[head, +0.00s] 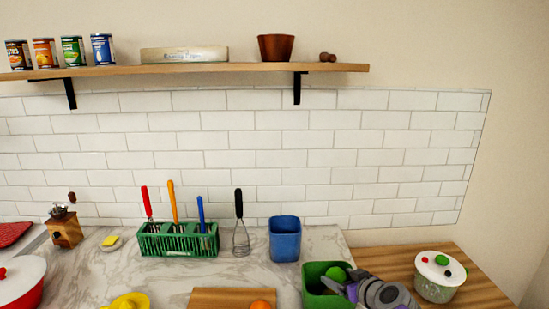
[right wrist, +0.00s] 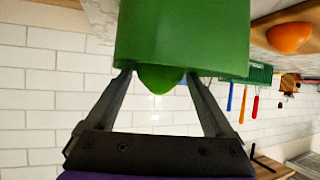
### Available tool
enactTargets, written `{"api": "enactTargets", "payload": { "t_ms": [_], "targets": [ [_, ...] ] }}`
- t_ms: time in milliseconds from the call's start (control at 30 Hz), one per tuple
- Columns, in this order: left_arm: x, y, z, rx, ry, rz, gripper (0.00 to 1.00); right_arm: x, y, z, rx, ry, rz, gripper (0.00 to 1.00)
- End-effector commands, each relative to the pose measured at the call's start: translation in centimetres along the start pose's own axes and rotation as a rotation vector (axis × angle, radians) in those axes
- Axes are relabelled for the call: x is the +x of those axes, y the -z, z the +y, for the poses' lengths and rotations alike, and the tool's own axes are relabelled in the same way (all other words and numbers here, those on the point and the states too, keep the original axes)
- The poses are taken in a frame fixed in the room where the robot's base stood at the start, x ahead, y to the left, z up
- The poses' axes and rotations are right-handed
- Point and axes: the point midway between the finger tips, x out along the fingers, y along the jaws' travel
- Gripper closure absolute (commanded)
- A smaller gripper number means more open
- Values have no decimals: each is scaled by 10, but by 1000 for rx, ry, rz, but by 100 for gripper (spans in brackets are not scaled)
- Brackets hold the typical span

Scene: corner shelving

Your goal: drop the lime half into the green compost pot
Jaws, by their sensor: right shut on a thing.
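The green compost pot (head: 312,296) stands at the front right of the marble counter in the head view. It fills the top of the right wrist view (right wrist: 185,35). The bright green lime half (head: 336,274) is at the pot's open top, towards its right side. It also shows in the right wrist view (right wrist: 160,79), partly hidden by the pot's wall at the rim. My right gripper (head: 346,285) is shut on the lime half, its fingertips (right wrist: 160,76) on either side of it. Whether lime and pot touch, I cannot tell. My left gripper is in neither view.
A blue container (head: 285,240) stands just behind the pot. A green utensil rack (head: 178,242) and a whisk (head: 241,238) are further left. A cutting board (head: 215,297) with an orange fruit (head: 260,305) lies left of the pot. A lidded glass jar (head: 437,287) stands on wood at right.

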Motion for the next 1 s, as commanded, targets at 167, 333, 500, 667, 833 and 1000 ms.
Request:
{"api": "enactTargets", "payload": {
  "t_ms": [167,333,500,667,833,1000],
  "targets": [
    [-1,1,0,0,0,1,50,0,1,0,0,0,1,0],
    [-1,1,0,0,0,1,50,0,1,0,0,0,1,0],
    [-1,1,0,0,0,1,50,-7,1,1,1,-1,1,0],
    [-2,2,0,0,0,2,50,-32,1,0,1,-3,1,0],
    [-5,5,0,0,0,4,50,-68,2,1,2,-4,1,0],
    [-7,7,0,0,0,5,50,-95,2,1,2,-3,1,0]
  ]
}}
